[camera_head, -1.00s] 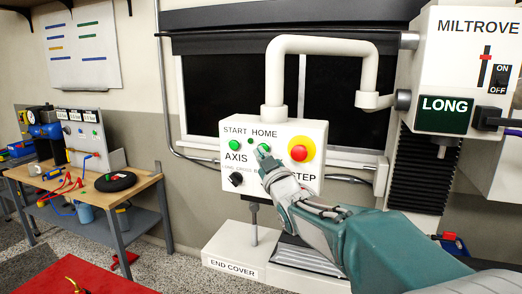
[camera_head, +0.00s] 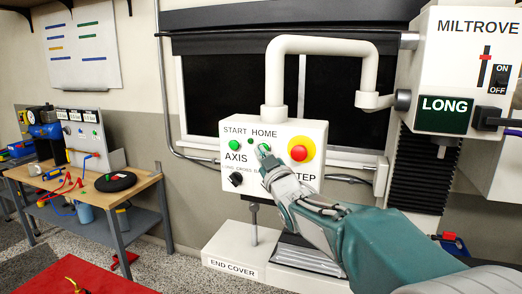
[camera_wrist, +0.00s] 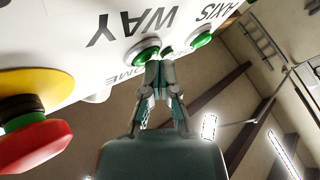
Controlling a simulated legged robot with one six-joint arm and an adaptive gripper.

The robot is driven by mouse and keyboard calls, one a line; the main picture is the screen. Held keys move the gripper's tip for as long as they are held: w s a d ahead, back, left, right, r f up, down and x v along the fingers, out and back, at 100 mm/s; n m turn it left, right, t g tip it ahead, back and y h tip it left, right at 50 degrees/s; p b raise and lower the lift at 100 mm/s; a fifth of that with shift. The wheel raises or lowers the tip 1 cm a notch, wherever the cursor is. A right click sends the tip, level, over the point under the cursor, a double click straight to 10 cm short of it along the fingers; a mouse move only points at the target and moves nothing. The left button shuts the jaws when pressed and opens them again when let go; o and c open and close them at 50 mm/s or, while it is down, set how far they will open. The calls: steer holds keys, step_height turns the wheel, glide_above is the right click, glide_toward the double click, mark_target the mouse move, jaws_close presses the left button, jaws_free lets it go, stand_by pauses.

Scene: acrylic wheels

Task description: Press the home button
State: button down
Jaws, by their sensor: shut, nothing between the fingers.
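The white control box (camera_head: 240,193) hangs from a pale pipe arm and faces me. The green button under the word HOME (camera_head: 264,148) sits right of the green button under START (camera_head: 234,145). My gripper (camera_head: 269,157) is shut and empty, with its tips just below the HOME button and overlapping its lower edge in the head view. In the wrist view my closed fingertips (camera_wrist: 158,65) are close beside the HOME button (camera_wrist: 143,51). I cannot tell whether they touch it. The START button (camera_wrist: 201,39) is further right there.
A red stop button on a yellow base (camera_head: 299,152) is right of HOME; in the wrist view it is large at left (camera_wrist: 35,140). A black knob (camera_head: 236,179) is at lower left of the box.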

steer(key=shift+s, duration=0.15)
steer(key=shift+s+a, duration=0.3)
steer(key=shift+s, duration=0.3)
steer(key=s, duration=0.2)
steer(key=s+a, duration=0.2)
steer(key=s, duration=0.1)
steer(key=shift+s, duration=0.3)
stand_by(0.6)
steer(key=s+d+f+m+g+h, duration=0.6)
steer(key=s+d+f, duration=0.35)
steer(key=d, duration=0.25)
steer(key=s+d+f+m+g, duration=0.1)
steer(key=s+d+f+g, duration=0.1)
steer(key=s, duration=0.5)
steer(key=s+d+f+m+g+h, duration=0.1)
steer(key=s+f+g, duration=0.2)
steer(key=s+f, duration=0.2)
steer(key=s+d+f+m+g+h, duration=0.1)
steer(key=s+d+f+m+g, duration=0.1)
steer(key=s, duration=0.7)
step_height(320, 180, down, 2)
steer(key=shift+s+d+f+g, duration=0.1)
steer(key=shift+s+d+g, duration=0.2)
steer(key=shift+g, duration=0.2)
